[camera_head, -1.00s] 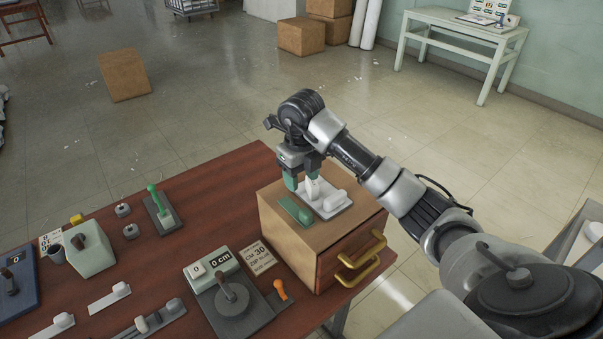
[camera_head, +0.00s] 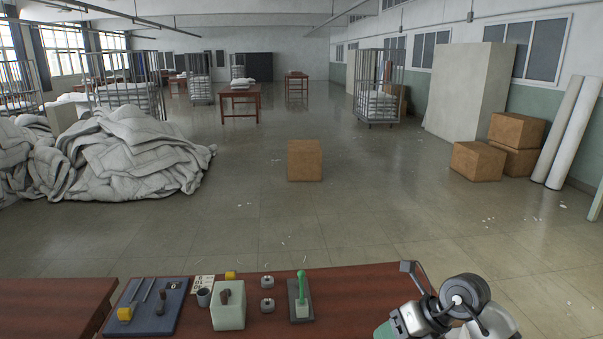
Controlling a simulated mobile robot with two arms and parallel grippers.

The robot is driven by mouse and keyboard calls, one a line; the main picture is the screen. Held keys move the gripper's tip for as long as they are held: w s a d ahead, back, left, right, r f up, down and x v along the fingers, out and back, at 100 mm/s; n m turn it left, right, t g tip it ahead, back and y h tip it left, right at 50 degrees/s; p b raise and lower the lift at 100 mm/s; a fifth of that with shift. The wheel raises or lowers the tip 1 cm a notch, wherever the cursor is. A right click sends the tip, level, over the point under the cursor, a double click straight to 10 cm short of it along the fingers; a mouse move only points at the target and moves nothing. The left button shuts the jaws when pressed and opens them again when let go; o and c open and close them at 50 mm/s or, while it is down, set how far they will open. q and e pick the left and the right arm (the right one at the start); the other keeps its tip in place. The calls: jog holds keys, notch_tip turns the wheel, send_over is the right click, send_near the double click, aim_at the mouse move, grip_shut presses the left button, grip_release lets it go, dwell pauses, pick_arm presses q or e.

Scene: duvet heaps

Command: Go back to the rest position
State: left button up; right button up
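My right gripper (camera_head: 390,328) is at the bottom right, over the right end of the brown table (camera_head: 370,285). Only its upper part and a bit of green finger show; the bottom edge of the picture cuts off the rest, so I cannot tell whether it is open or what it touches. My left gripper and arm are not in view.
On the table are a green lever (camera_head: 302,300), a pale box with a dark knob (camera_head: 229,310), a dark cup (camera_head: 204,297) and a blue board (camera_head: 150,308). Beyond lie a duvet heap (camera_head: 120,155) and a cardboard box (camera_head: 305,160) on open floor.

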jog(key=s+a+r+m+t+y, duration=0.4)
jog(key=a+r+m+t+y, duration=0.5)
jog(key=m+t, duration=0.25)
jog(key=s+d+f+m+t+h, duration=0.1)
jog(key=s+d+f+m+h, duration=0.2)
jog(key=d+f+m+h, duration=0.5)
jog(key=s+d+f+m+t+h, duration=0.1)
jog(key=s+d+f+m+h, duration=0.3)
jog(key=m+h, duration=0.85)
jog(key=s+a+f+m+g+y, duration=0.1)
jog(key=s+f+m+g+y, duration=0.15)
jog(key=s+f+g, duration=0.45)
jog(key=s+f+m+g+y, duration=0.25)
jog(key=s+g, duration=0.25)
jog(key=s, duration=0.5)
notch_tip(320, 180, down, 26)
jog(key=r+g+b, duration=0.1)
jog(key=s+d+f+g+b, duration=0.1)
jog(key=s+d+f, duration=0.1)
jog(key=s+f, duration=1.3)
notch_tip(320, 180, down, 4)
jog(key=shift+s+d+f+h+b, duration=0.1)
jog(key=shift+s+d+h+b, duration=0.1)
jog(key=shift+h+b, duration=0.15)
